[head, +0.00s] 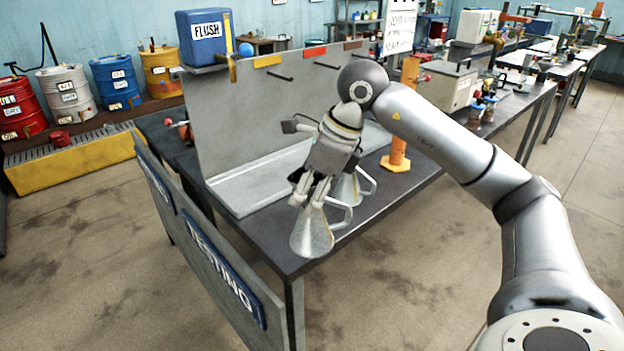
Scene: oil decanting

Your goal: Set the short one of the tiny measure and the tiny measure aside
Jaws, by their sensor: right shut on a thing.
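My right gripper (311,195) points down and is shut on the top of a cone-shaped metal measure (311,236) with a side handle. This measure is upright at the near corner of the dark table. I cannot tell whether its base touches the table top. A second similar metal measure (346,190) stands just behind and to the right, partly hidden by my gripper and the first measure. I cannot tell which of the two is shorter. My left gripper is not in view.
A grey tray (232,192) lies along the upright panel behind the measures. An orange post (397,155) stands on the table to the right. A "TESTING" board (222,268) runs along the table's left side. The table's right front (400,200) is clear.

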